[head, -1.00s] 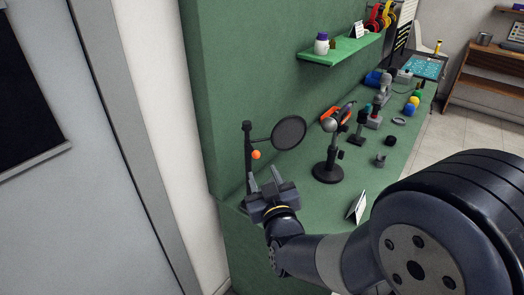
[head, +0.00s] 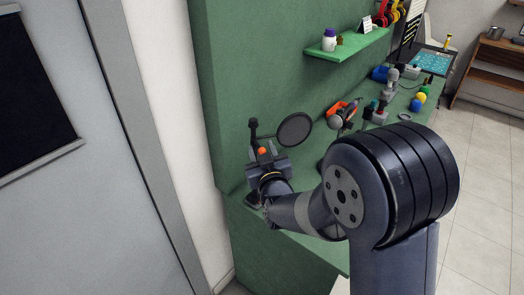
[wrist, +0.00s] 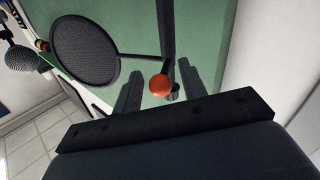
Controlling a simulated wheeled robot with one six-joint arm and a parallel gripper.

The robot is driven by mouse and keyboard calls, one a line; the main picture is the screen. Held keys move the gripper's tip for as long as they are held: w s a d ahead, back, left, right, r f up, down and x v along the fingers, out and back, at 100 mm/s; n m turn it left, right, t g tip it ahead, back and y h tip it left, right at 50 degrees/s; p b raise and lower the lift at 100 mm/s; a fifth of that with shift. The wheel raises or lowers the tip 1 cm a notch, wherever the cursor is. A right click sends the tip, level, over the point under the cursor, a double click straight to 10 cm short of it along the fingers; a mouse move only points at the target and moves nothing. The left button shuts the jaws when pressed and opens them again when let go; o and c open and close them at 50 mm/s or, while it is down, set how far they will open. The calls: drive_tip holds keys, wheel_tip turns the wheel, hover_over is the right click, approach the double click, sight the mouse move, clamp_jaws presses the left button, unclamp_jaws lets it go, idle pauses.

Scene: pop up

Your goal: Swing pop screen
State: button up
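The pop screen is a round black mesh disc (head: 295,129) on a thin arm from a dark upright stand (head: 253,131) at the counter's near left end. An orange ball knob (head: 262,151) sits on the stand. In the wrist view the disc (wrist: 85,48) is at upper left and the knob (wrist: 160,85) is near the middle. My gripper (head: 265,155) is at the stand, close to the knob. Its two fingers (wrist: 160,88) are apart, with the knob showing between them. I cannot tell whether either finger touches it.
A microphone (wrist: 20,58) stands beyond the disc. A green wall and shelf (head: 345,46) rise behind the counter, with a white bottle (head: 329,40) on the shelf. My arm hides the counter's near part.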

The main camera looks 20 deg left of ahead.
clamp_jaws()
